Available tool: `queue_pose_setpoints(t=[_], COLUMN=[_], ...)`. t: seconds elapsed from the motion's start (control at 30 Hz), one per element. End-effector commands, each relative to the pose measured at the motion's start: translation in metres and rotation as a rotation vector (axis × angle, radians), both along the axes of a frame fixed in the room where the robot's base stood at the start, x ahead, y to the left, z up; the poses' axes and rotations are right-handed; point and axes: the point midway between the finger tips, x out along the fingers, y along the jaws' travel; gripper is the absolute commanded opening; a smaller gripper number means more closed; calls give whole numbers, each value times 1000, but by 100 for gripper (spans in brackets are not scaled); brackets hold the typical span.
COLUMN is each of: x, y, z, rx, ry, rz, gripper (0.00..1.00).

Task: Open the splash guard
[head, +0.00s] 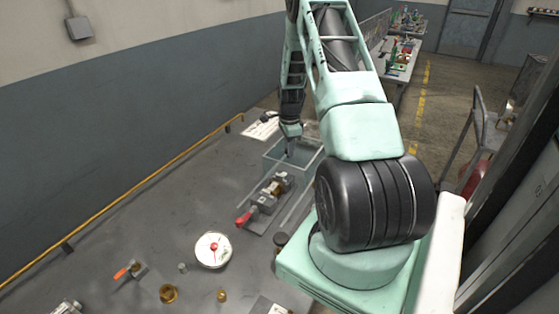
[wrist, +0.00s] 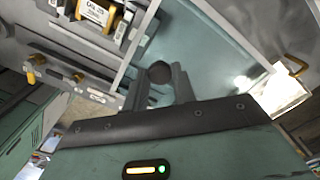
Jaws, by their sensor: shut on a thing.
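The splash guard (head: 308,158) is a clear, green-tinted panel with a pale frame, beside the machine in the middle of the bench in the head view. In the wrist view its tinted pane (wrist: 205,48) fills the middle. My gripper (head: 289,153) reaches down to it from above. In the wrist view my gripper (wrist: 158,85) is shut on a dark round knob (wrist: 158,72) in front of the pane. Whether the guard is fully closed or partly swung cannot be told.
A vise-like device with a red handle (head: 243,219) stands just before the guard. A white round dial (head: 213,250), brass parts (head: 169,293) and an orange-handled tool (head: 121,272) lie on the near bench. A paper sheet (head: 262,127) lies behind.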

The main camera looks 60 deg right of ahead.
Motion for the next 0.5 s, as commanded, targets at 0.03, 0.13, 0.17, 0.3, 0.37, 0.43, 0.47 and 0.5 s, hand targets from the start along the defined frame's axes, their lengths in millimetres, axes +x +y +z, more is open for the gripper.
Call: queue_pose_setpoints(t=[0.03, 0.13, 0.17, 0.3, 0.37, 0.43, 0.47, 0.5], x=[2, 3, 3, 3, 3, 3, 3, 3], y=[-9, -20, -23, -29, -30, -30, -29, -29], z=[-1, -1, 0, 1, 1, 1, 1, 1], rx=[-5, -3, -3, -3, -3, -3, -3, -3], ry=[-4, -4, -3, -2, -2, -2, -2, -2], rz=[0, 0, 1, 1, 1, 1, 1, 1], gripper=[0, 0, 0, 0, 0, 0, 0, 0])
